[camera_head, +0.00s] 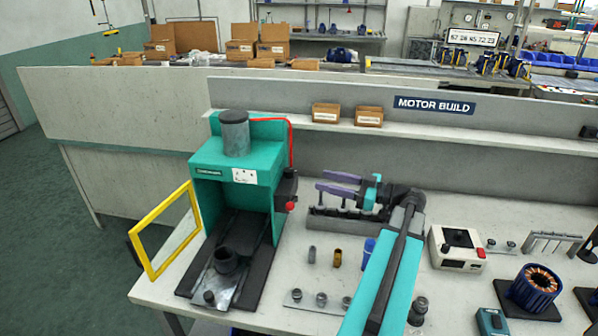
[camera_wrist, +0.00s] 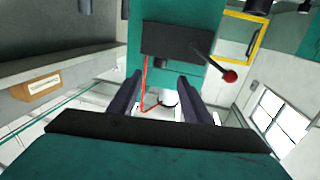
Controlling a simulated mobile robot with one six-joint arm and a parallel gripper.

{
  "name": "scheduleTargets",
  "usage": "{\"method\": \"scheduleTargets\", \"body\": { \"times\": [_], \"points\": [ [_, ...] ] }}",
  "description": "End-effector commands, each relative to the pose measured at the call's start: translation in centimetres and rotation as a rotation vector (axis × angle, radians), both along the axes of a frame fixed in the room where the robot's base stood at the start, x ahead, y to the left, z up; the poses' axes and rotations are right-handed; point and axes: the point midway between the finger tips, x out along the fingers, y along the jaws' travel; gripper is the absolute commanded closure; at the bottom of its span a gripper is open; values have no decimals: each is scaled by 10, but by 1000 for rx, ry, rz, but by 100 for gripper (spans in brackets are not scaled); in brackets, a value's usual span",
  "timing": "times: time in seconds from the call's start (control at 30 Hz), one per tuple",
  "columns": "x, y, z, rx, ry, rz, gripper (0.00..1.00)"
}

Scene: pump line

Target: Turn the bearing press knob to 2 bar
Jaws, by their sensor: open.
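The bearing press (camera_head: 237,160) is a teal machine with a dark cylinder on top, at the left of the bench. A dark box (camera_head: 287,184) with a red-ball lever is on its right side; the wrist view shows the box (camera_wrist: 172,40) and red ball (camera_wrist: 230,76) too. My gripper (camera_head: 319,187) is open, to the right of the press, its purple fingers pointing at that side. In the wrist view, a small white round part (camera_wrist: 168,97) shows between my gripper's fingers (camera_wrist: 160,80); I cannot tell if it is the knob. No pressure reading is legible.
A yellow guard frame (camera_head: 165,232) stands open at the press's left. A grey rack (camera_head: 340,222) lies below my gripper. Small metal parts (camera_head: 321,299) stand in front. A white box device (camera_head: 456,247) and a copper-wound stator (camera_head: 537,287) are at the right.

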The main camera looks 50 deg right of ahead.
Motion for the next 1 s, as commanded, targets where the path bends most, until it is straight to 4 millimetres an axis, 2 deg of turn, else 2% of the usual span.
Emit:
{"method": "scheduleTargets", "body": {
  "times": [0.7,1.0],
  "points": [
    [88,33,2,2,0,3,55],
    [101,38,0,0,-1,2,55]
  ]
}}
